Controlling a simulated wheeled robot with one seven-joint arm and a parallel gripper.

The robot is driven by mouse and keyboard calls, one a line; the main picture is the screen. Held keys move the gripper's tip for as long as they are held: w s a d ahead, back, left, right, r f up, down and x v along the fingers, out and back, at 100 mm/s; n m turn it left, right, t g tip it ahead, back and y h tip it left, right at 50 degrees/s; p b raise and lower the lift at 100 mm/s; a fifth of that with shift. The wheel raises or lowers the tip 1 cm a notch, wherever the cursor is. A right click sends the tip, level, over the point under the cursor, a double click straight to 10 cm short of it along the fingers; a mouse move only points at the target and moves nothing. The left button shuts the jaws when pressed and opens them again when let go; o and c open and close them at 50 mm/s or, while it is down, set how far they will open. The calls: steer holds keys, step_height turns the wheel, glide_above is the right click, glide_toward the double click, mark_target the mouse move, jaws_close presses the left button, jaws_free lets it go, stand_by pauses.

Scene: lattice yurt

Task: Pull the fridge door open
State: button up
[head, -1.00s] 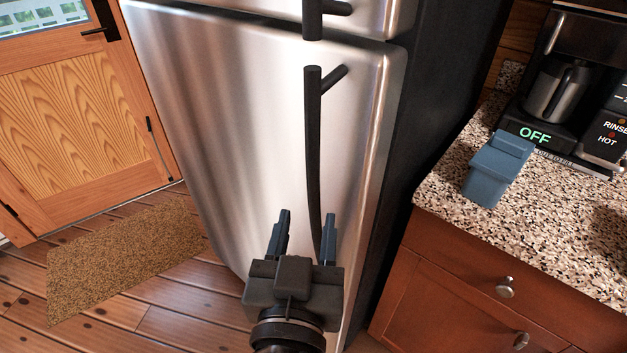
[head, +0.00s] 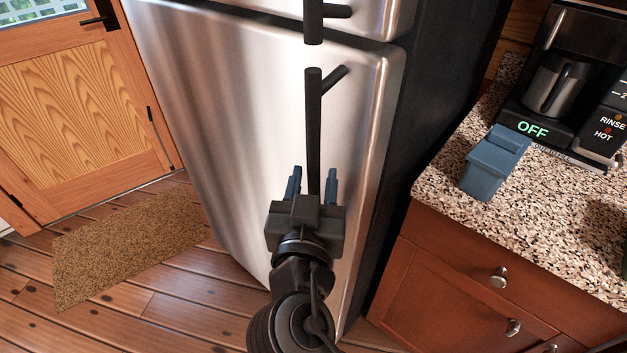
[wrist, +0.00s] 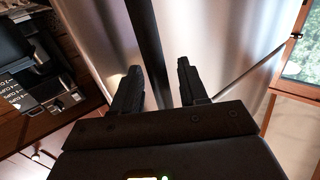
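The fridge is stainless steel with a large lower door (head: 235,120), which looks shut. A long black vertical handle (head: 313,125) runs down the right side of that door. My gripper (head: 312,182) is open, with its fingers pointing up at the door around the lower visible part of the handle. In the wrist view, the handle (wrist: 150,50) runs down between the two open fingers of my gripper (wrist: 157,82), closer to the left one. The handle's lower end is hidden behind my gripper, and I cannot tell whether a finger touches it.
To the right, a speckled counter (head: 440,185) holds a blue-grey container (head: 493,165) and a coffee maker (head: 545,100). Wooden drawers (head: 470,262) sit below it. To the left are a wooden door (head: 85,115), a brown mat (head: 130,243) and open plank floor.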

jaws_close()
stand_by(0.4)
